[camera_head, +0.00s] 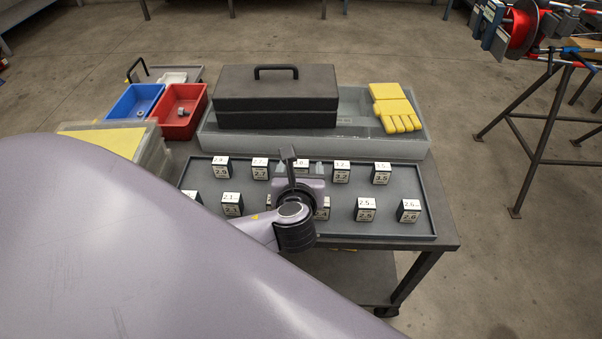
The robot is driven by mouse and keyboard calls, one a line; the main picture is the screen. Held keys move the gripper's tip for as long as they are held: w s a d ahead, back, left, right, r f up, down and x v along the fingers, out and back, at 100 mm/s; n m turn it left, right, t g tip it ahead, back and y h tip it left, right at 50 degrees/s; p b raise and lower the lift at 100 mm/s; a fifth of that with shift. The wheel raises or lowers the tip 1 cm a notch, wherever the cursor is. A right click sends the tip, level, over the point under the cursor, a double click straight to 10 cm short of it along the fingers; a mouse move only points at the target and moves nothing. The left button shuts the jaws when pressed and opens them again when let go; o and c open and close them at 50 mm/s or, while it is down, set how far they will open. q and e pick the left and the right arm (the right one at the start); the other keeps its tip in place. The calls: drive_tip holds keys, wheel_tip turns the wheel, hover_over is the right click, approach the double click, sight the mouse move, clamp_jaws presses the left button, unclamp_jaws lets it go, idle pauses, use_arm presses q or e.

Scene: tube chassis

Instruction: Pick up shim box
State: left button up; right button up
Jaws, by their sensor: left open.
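Small black shim boxes with white number labels stand in two rows on a grey tray (388,232). In the back row are 2.9 (221,168), 2.7 (260,168), a partly hidden box (302,163), 3.2 (341,172) and 3.5 (381,173). In the front row are 2.1 (231,205), 2.5 (367,210) and 2.6 (409,211); others there are partly covered by my arm. My left gripper (300,168) is open over the tray's middle, its fingers pointing toward the partly hidden back-row box. Contact cannot be told. My right gripper is out of view.
A black toolbox (277,98) and yellow gloves (394,107) sit in a grey bin (385,146) behind the tray. Blue (135,102) and red (181,112) bins stand left. My arm covers the lower left. Floor right of the table is clear up to a trestle stand (538,137).

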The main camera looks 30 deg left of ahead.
sight(301, 166)
use_arm(q)
drive_tip(key=b+x, duration=0.1)
drive_tip(key=x, duration=0.2)
drive_tip(key=b+x, duration=0.1)
drive_tip(key=x, duration=0.1)
drive_tip(key=shift+w+a+f, duration=0.15)
drive_tip(key=shift+w+f, duration=0.05)
drive_tip(key=shift+f, duration=0.25)
drive_tip(key=shift+w+a, duration=0.15)
drive_tip(key=shift+w, duration=0.1)
drive_tip(key=c, duration=1)
drive_tip(key=shift+c, duration=0.4)
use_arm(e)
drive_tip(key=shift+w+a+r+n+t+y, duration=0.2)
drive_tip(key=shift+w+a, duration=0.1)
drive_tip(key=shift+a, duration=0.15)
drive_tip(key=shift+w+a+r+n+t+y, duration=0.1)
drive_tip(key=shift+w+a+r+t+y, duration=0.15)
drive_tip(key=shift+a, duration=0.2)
